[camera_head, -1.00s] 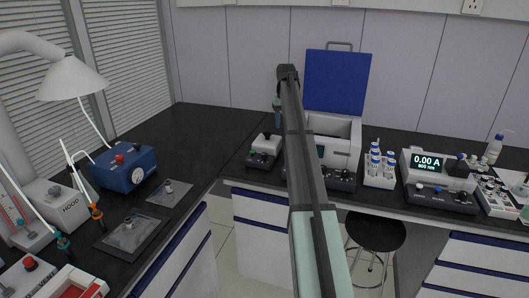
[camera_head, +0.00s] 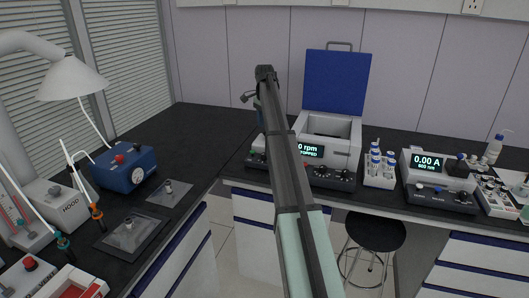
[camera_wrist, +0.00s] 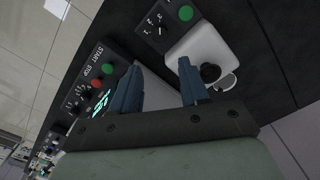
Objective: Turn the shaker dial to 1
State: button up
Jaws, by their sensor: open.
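The likely shaker is a small white unit with a black front panel, at the upper right in the wrist view (camera_wrist: 195,48). A small dial (camera_wrist: 160,22) with pale marks around it is on that panel, beside a green button. The marks are too small to read. In the head view, my arm covers much of this unit; its left part (camera_head: 254,159) shows. My gripper (camera_wrist: 159,70) is open, its two blue fingers apart with nothing between them. It hangs above the benchtop gear, and the dial shows beyond the fingertips, not touched.
A larger machine (camera_head: 340,157) with a raised blue lid (camera_head: 336,82) stands just right; its display reads rpm and STOPPED. Its START and STOP buttons (camera_wrist: 97,83) show left of my fingers. A vial rack (camera_head: 379,181) and a 0.00 A meter (camera_head: 427,165) stand farther right.

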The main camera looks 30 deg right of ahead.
aim_at(264, 156)
notch_tip(264, 156, down, 14)
jog(key=m, duration=0.2)
jog(key=shift+r+m, duration=0.1)
jog(key=shift+m, duration=0.3)
dwell(0.4)
jog(key=shift+c, duration=0.3)
jog(key=c, duration=0.7)
